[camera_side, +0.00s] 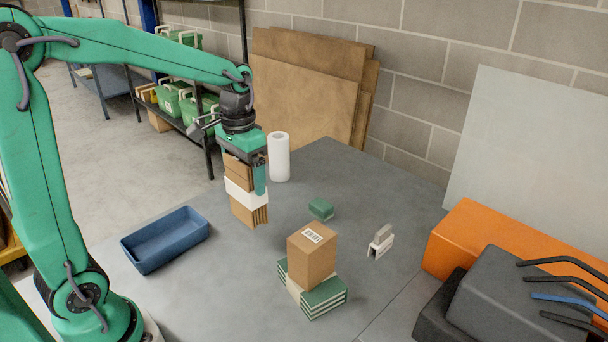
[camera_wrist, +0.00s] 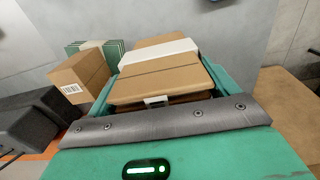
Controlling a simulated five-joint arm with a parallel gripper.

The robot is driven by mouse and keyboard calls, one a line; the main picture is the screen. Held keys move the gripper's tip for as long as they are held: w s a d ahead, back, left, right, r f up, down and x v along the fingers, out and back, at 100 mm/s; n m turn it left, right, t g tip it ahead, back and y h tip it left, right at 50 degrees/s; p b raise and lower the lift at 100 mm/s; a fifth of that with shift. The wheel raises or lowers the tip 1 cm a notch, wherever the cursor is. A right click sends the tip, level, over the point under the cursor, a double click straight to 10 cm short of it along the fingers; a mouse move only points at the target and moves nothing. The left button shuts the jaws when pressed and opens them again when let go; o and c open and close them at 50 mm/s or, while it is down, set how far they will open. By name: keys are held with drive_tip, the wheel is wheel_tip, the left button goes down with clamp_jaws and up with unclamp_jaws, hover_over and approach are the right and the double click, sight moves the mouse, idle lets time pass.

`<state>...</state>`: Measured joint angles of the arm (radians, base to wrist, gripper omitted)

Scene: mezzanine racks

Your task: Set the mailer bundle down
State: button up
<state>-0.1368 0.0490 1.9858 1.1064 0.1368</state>
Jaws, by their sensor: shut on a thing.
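The mailer bundle (camera_side: 240,186) is a stack of brown mailers with a white band around it. My gripper (camera_side: 253,172) is shut on it and holds it upright, pointing down, left of the middle of the grey table. The bundle's lower end is close to the tabletop; I cannot tell whether it touches. In the wrist view the bundle (camera_wrist: 160,78) sits between my teal fingers, its white band across its far part.
A blue tray (camera_side: 165,240) lies left of the bundle. A white roll (camera_side: 278,158) stands behind it. A brown box (camera_side: 312,254) sits on a green-and-white stack (camera_side: 325,296). A small green block (camera_side: 321,208) and a white clip-like item (camera_side: 381,242) are to the right. An orange case (camera_side: 520,250) is far right.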

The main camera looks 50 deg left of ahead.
sight(248, 209)
drive_tip(key=shift+f, duration=5.1)
drive_tip(key=o, duration=0.8)
drive_tip(key=shift+o, duration=0.2)
wheel_tip(248, 209, up, 12)
drive_tip(key=shift+r, duration=0.1)
